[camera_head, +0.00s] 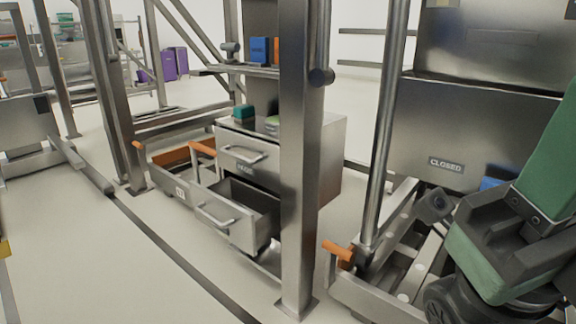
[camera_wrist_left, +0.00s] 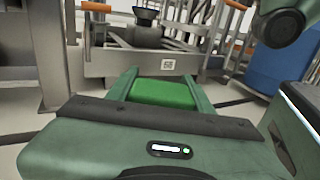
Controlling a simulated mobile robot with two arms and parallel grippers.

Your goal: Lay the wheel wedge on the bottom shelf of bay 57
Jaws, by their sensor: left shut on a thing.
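In the left wrist view my left gripper (camera_wrist_left: 160,85) is shut on a bright green block (camera_wrist_left: 162,94), which looks like the wheel wedge. The block sits between the two dark green fingers, and its far shape is partly hidden. My left gripper is not seen in the head view. No sign that I can read as bay 57 shows. My right gripper is not seen.
A low cart (camera_head: 166,185) with orange handles stands beside the drawer unit. A steel post (camera_head: 300,190) rises in front. A steel cabinet marked CLOSED (camera_head: 425,135) is at the right, behind my green arm. Bare floor (camera_head: 110,270) lies front left. A blue barrel (camera_wrist_left: 257,70) stands right in the wrist view.

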